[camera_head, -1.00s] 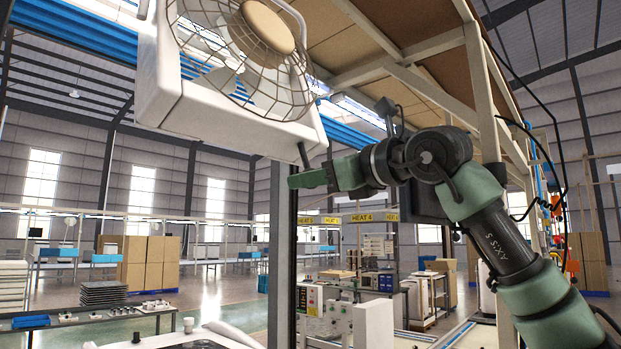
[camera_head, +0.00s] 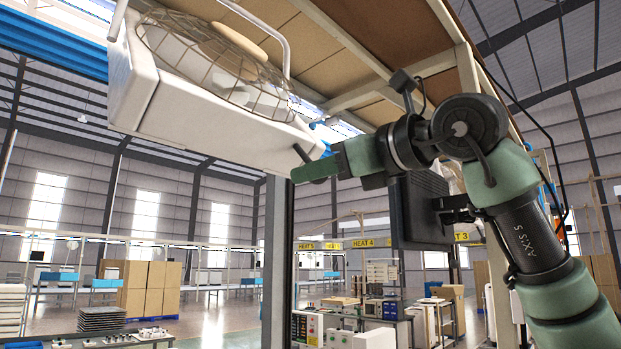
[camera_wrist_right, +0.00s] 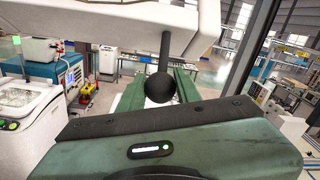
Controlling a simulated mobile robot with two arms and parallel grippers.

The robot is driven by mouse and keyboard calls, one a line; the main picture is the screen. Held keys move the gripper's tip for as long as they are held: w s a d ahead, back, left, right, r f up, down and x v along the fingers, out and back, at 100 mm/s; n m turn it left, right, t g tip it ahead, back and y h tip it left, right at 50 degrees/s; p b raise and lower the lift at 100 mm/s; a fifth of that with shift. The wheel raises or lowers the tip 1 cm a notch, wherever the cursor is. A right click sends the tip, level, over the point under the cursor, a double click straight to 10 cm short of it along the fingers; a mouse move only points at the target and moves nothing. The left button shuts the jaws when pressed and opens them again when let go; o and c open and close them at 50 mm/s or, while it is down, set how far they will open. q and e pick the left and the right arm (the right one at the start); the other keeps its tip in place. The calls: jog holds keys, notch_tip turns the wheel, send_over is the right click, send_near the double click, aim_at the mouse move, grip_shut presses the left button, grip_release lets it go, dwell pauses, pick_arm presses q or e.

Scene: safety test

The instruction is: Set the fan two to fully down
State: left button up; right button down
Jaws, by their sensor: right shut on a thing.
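The fan is a white box housing (camera_head: 200,120) with a round wire grille (camera_head: 205,60), hung overhead at the upper left of the head view. The grille shows at a slant and the housing is tilted. A short dark handle rod (camera_head: 301,153) sticks out from its lower right corner. My right gripper (camera_head: 308,172) reaches in from the right and is shut on this handle. In the right wrist view, the rod (camera_wrist_right: 165,50) ends in a round black knob (camera_wrist_right: 160,87) between the green fingers. No label marks the fan's number. My left gripper is not in view.
A wooden-panelled frame (camera_head: 365,62) runs above my right arm. A grey post (camera_head: 277,250) stands below the fan, and a dark screen (camera_head: 420,212) hangs behind my forearm. Benches and cartons (camera_head: 148,287) stand far off. The space left of the post is open.

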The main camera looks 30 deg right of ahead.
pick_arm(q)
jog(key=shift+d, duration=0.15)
pick_arm(e)
jog(key=shift+s+d+r, duration=0.15)
jog(key=shift+r, duration=0.25)
jog(key=c, duration=1.2)
grip_release()
jog(key=shift+o, duration=1)
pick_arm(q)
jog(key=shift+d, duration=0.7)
pick_arm(e)
jog(key=shift+f, duration=0.2)
jog(key=shift+s, duration=0.2)
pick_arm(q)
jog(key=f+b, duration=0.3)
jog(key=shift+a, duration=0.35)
pick_arm(e)
jog(key=v, duration=0.7)
jog(key=shift+s, duration=0.25)
jog(key=shift+d, duration=0.1)
